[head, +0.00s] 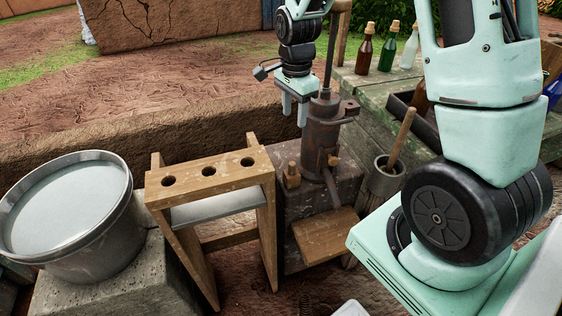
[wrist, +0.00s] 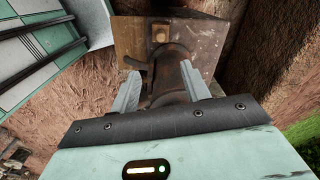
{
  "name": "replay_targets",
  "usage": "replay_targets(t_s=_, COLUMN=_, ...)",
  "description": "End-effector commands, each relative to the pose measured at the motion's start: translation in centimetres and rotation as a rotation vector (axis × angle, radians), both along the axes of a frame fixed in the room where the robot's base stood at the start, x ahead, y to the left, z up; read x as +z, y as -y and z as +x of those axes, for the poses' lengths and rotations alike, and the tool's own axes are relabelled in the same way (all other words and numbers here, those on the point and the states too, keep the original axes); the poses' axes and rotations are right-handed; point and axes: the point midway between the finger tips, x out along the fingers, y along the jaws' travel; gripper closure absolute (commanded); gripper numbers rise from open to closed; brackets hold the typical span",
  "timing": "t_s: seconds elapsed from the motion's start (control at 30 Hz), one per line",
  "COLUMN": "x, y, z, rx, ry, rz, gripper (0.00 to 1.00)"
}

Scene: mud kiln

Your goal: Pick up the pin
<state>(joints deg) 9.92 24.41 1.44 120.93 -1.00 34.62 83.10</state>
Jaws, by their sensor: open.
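My gripper (head: 295,112) is open and empty, fingers pointing down, above the block and beside the upper part of the press. In the wrist view the press stands below and between the open fingers (wrist: 160,88). I cannot tell whether a finger touches the press.
A wooden rack (head: 208,171) with three holes stands left of the block, and a metal bucket (head: 120,222) is further left. The press's upright rod rises close beside my gripper. A pot (head: 385,181) with a wooden handle and a bench with corked bottles (head: 387,48) are right.

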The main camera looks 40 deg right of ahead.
Motion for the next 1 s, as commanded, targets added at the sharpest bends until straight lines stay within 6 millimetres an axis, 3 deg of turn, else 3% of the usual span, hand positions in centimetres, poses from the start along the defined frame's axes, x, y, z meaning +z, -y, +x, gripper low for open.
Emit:
replay_targets(t_s=0.5, x=-9.6, y=0.1, z=-0.1, rx=-0.003, ry=-0.006, rz=0.001, gripper=0.53)
replay_targets(t_s=1.0, x=-14.7, y=0.2, z=0.0, rx=-0.002, ry=-0.005, rz=0.001, gripper=0.53)
